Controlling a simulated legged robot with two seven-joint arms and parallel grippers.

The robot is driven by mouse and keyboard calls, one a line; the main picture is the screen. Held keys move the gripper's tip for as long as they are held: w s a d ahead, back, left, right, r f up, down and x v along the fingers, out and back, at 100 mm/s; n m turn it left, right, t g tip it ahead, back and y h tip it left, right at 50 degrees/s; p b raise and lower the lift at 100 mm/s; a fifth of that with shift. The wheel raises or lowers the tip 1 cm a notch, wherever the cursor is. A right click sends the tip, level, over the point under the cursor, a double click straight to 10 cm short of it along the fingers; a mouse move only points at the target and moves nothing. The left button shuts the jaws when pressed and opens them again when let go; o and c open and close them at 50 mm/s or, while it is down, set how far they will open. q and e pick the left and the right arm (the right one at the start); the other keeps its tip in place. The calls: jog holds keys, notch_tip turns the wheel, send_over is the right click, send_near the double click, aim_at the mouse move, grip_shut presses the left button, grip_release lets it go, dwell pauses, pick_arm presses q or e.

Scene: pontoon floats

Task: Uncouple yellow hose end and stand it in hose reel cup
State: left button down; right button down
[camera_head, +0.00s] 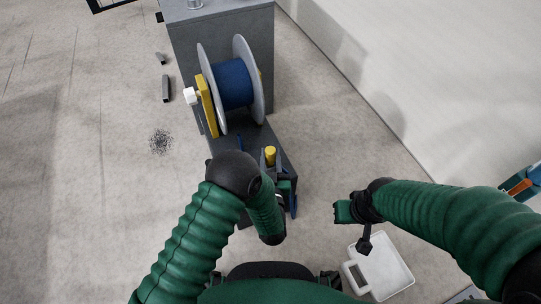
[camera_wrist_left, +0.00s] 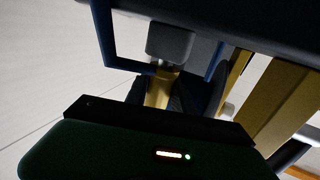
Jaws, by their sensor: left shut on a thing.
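The yellow hose end (camera_head: 270,153) shows as a short yellow cylinder by the dark ledge in front of the hose reel. My left gripper (camera_head: 272,178) is at it, partly covered by my own arm. In the left wrist view the yellow piece (camera_wrist_left: 158,92) stands between my dark fingers, which are shut on it, with a dark grey block above it. The hose reel (camera_head: 234,84) has grey flanges and blue hose wound on it. I cannot make out its cup. My right gripper (camera_head: 345,211) is away to the right, near a white case; its jaws are unclear.
A grey cabinet (camera_head: 222,32) stands behind the reel, and a yellow bracket (camera_head: 207,106) holds its left side. A blue frame (camera_wrist_left: 107,45) is close to my left gripper. A white case (camera_head: 384,268) lies at the lower right. The floor at left is mostly clear.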

pick_arm(q)
jog(key=shift+f+b, duration=0.35)
jog(key=shift+f, duration=0.25)
pick_arm(e)
jog(key=shift+f, duration=0.4)
pick_arm(q)
jog(key=c, duration=1)
grip_release()
pick_arm(e)
jog(key=shift+s, duration=0.15)
